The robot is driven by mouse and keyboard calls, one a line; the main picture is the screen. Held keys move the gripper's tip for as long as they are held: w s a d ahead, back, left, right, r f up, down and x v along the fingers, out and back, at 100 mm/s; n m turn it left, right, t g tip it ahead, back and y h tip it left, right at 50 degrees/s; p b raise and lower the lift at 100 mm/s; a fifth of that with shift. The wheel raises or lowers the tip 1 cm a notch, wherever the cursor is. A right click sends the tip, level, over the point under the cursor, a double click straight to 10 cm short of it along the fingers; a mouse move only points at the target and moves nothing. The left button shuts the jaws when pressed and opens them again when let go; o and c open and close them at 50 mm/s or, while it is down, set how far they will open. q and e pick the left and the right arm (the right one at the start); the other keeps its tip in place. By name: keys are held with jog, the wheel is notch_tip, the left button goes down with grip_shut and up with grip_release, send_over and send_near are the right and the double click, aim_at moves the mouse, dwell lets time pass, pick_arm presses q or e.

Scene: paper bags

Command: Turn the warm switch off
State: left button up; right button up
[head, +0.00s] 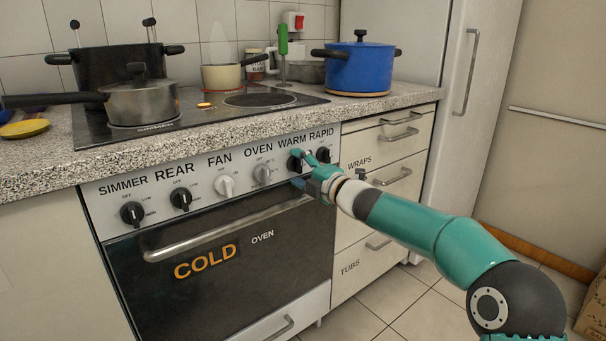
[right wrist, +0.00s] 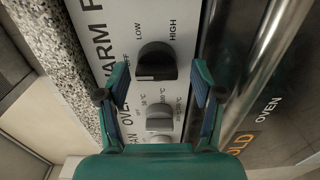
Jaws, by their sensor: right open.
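The warm switch is a black knob (head: 295,162) under the word WARM on the stove's front panel, partly covered by my right gripper in the head view. In the right wrist view the black knob (right wrist: 157,62) has OFF, LOW and HIGH marks around it; I cannot tell which mark it points to. My right gripper (head: 301,168) is open at the panel, one finger above the other. In the right wrist view its fingertips (right wrist: 160,72) stand on either side of the knob, with a gap on both sides. My left gripper is not in view.
The grey oven knob (head: 262,174) sits just left of the warm knob; the black rapid knob (head: 323,155) is close on the right. The oven handle (head: 230,228) runs below the panel. Pots, including a blue one (head: 358,68), stand on the stove and counter above.

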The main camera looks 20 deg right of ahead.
jog(key=v, duration=1.2)
jog(key=shift+w, duration=0.1)
